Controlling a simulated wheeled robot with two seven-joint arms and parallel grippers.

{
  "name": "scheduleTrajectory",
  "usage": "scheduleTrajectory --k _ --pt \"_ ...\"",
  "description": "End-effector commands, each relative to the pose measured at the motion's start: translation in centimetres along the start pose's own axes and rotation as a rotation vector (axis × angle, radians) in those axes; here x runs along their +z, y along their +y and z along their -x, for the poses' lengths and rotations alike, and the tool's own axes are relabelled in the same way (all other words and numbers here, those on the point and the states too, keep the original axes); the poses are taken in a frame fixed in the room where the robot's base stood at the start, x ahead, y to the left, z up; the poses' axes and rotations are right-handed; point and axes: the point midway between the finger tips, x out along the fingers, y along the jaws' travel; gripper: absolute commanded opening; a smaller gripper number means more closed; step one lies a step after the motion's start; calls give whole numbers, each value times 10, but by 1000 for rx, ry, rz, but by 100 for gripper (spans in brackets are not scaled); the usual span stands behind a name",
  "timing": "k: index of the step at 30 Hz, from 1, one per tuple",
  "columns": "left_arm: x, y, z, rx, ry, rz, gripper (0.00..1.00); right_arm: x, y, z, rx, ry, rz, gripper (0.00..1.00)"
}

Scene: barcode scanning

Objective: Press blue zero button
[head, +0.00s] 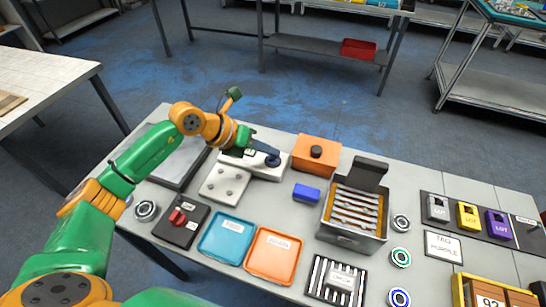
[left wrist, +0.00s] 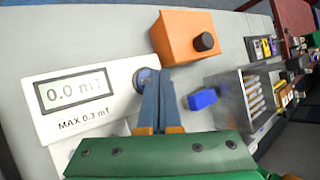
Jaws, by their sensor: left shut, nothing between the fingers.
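The white meter (left wrist: 80,125) has a display reading 0.0 mT and a MAX 0.3 mT label in the left wrist view. Its round blue button (left wrist: 142,80) is at the right end, partly hidden by my fingers. The meter also shows in the head view (head: 262,173), near the back of the table. My left gripper (left wrist: 158,74) is shut and empty, with its fingertips over or beside the button; I cannot tell whether they touch it. The gripper also shows above the meter in the head view (head: 266,156). My right gripper is not in view.
An orange box (head: 304,150) with a black knob stands just right of the meter. A blue block (head: 306,193) and a metal box with slots (head: 345,238) are farther right. A white plate (head: 223,184), a teal tray (head: 226,238) and an orange tray (head: 272,256) lie nearer.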

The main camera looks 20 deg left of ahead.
Motion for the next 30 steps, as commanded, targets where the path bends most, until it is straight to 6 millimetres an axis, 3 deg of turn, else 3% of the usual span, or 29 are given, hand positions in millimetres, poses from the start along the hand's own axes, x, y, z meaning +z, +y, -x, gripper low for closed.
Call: scheduleTrajectory --k 18,30 --pt "27 -26 36 1 -1 0 0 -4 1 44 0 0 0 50" --pt "25 -25 35 0 -1 0 0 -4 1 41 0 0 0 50"
